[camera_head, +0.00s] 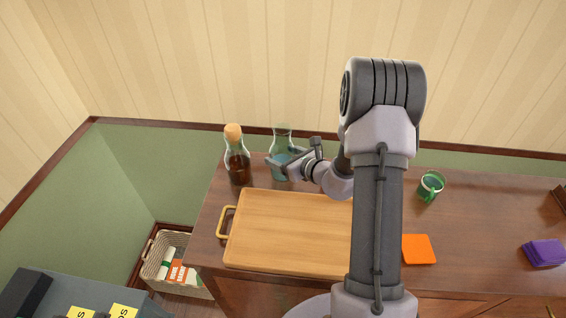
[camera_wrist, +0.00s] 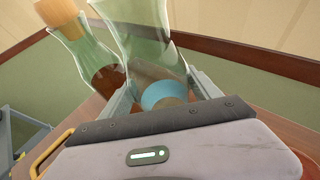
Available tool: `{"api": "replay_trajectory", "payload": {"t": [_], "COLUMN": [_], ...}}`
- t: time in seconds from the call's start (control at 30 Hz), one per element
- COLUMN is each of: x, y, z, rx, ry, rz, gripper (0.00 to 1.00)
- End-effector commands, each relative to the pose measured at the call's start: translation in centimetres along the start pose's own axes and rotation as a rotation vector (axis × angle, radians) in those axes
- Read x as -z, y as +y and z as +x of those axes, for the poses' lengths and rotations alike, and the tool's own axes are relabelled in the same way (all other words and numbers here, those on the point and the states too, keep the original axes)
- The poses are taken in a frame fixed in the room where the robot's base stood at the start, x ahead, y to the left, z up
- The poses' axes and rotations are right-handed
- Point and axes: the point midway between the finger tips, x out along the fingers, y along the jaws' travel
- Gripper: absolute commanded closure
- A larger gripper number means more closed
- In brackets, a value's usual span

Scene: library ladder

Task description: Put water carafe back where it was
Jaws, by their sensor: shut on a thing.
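The water carafe (camera_head: 283,148) is clear glass with blue-tinted water low inside it. It stands upright near the back edge of the wooden cabinet top, to the right of a corked bottle. My gripper (camera_head: 284,164) is shut on it at the lower body. In the wrist view the carafe (camera_wrist: 140,45) sits between my two fingers (camera_wrist: 165,92). I cannot tell whether its base touches the wood.
The cork-topped bottle (camera_head: 237,160) of dark liquid stands close to the carafe's left. A wooden tray (camera_head: 290,230) with a brass handle lies in front. A green mug (camera_head: 431,186), an orange square (camera_head: 418,249) and a purple stack (camera_head: 544,252) are to the right. A basket (camera_head: 205,285) stands below left.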

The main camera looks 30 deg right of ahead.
Motion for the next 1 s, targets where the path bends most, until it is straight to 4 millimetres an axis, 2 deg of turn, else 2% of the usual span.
{"api": "replay_trajectory", "payload": {"t": [0.03, 0.1, 0.47, 0.5, 0.6, 0.9, 1.0], "x": [1.1, 1.8, 2.0, 2.1, 2.0, 1.8, 1.5], "y": [-0.1, -0.1, -0.1, 0.0, 0.0, 0.0, -0.1], "z": [0.5, 0.8, 0.9, 0.9, 0.8, 0.8, -0.5], "rx": [0.001, 0.001, 0.001, 0.001, 0.001, 0.001, 0.003], "ry": [-0.003, -0.003, -0.004, -0.001, -0.001, -0.002, -0.001], "rz": [0.000, 0.000, -0.001, -0.001, -0.001, -0.001, 0.000], "gripper": [1.00, 1.00, 1.00, 0.24, 0.06, 0.06, 0.06]}}
